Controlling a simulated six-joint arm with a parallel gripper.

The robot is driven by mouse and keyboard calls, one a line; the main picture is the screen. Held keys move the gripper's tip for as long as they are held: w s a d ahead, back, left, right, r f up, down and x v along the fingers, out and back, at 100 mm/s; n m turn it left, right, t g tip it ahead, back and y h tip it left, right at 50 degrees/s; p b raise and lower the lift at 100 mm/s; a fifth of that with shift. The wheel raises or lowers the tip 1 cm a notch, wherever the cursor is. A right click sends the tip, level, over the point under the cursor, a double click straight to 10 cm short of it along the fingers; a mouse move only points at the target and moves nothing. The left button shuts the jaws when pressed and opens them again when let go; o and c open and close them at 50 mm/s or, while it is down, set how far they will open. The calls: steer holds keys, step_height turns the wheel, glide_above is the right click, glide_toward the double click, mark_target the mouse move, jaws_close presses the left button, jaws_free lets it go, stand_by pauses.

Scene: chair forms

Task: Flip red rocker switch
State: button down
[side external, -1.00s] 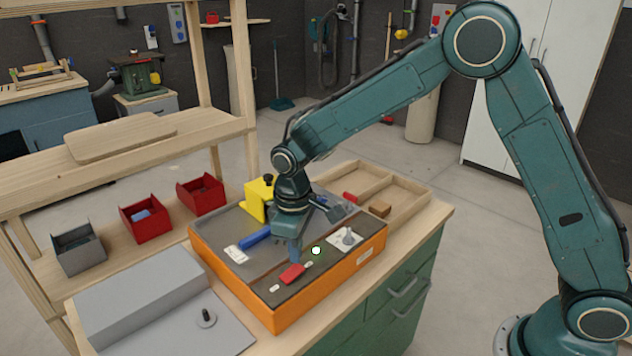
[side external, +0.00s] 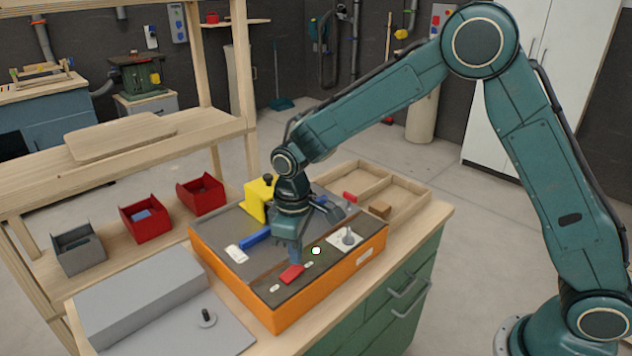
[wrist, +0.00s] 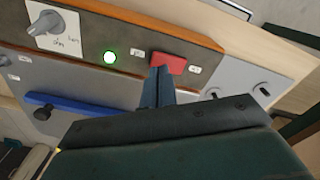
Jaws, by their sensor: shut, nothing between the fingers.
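The red rocker switch (side external: 291,274) sits on the dark front strip of an orange-sided machine (side external: 240,292), between two small white labels. In the wrist view the red rocker switch (wrist: 168,63) lies right at the fingertips. My gripper (side external: 296,262) is shut and empty, pointing down, with its tips at the switch's far edge. In the wrist view the closed fingers (wrist: 160,72) overlap the lower left edge of the switch. I cannot tell whether they touch it or which way the rocker is tilted.
On the same strip are a lit round green-white lamp (wrist: 110,57) and a knob on a white plate (side external: 347,238). A blue bar (side external: 255,238) and a yellow block (side external: 258,200) stand behind. A wooden tray (side external: 400,195) is at the right, a grey plate with a peg (side external: 207,317) at the left.

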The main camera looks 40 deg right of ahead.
mark_target(300, 267)
steer(key=shift+f, duration=1.2)
stand_by(1.1)
steer(key=shift+r, duration=3.55)
steer(key=s+d+r+m+t, duration=0.3)
steer(key=s+d+r, duration=0.6)
steer(key=s+r, duration=0.3)
steer(key=s+d+r+m+t, duration=0.1)
steer(key=s+d, duration=0.1)
steer(key=s, duration=0.5)
steer(key=s+d+r+m+t, duration=0.1)
steer(key=s+d+m, duration=0.1)
steer(key=s, duration=0.5)
steer(key=shift+s+d+r+t, duration=0.3)
steer(key=shift+s+d+r, duration=0.05)
steer(key=shift+s+d, duration=0.05)
